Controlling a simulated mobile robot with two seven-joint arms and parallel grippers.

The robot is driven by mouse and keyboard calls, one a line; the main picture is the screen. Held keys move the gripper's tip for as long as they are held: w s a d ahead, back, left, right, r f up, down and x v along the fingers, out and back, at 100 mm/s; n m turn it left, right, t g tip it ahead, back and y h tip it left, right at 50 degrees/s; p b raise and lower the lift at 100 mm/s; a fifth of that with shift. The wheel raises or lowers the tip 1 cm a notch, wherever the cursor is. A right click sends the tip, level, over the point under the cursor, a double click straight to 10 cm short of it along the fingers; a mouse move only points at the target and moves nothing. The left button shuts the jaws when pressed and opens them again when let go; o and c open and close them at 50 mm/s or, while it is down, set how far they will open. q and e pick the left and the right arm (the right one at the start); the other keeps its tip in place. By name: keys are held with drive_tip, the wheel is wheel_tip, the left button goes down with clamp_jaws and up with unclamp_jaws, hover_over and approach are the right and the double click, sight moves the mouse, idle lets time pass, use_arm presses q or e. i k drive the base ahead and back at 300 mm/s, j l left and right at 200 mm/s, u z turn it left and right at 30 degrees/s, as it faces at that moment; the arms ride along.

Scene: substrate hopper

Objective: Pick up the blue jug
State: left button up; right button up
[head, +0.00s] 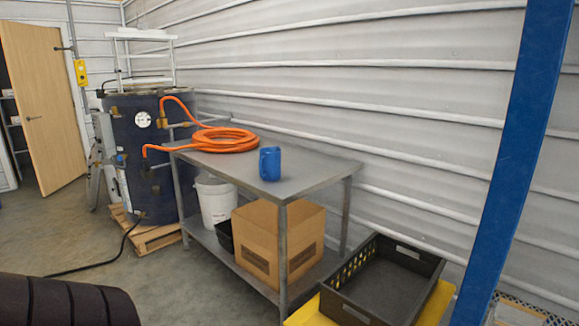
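The blue jug (270,164) stands upright on the grey metal table (300,184), near its front right part. Its handle side appears to face right. Nothing touches the jug. Neither of my grippers shows in the head view, so their state and distance from the jug cannot be seen.
An orange hose (224,140) lies coiled behind the jug. A cardboard box (262,240) and white bucket (215,202) sit on the lower shelf. A black crate (385,285) rests on a yellow surface at front right. A blue post (512,165) stands right.

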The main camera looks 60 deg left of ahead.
sight(270, 157)
drive_tip(key=j+z, duration=0.25)
drive_tip(key=j, duration=0.6)
drive_tip(key=k+j+z, duration=0.1)
drive_tip(key=j+z, duration=0.15)
drive_tip(key=j, duration=1.15)
drive_tip(key=k+j, duration=0.15)
drive_tip(key=j, duration=0.35)
drive_tip(key=j+z, duration=0.1)
drive_tip(key=j, duration=0.45)
drive_tip(key=k+j, duration=0.15)
drive_tip(key=j, duration=0.9)
drive_tip(key=k+z, duration=0.05)
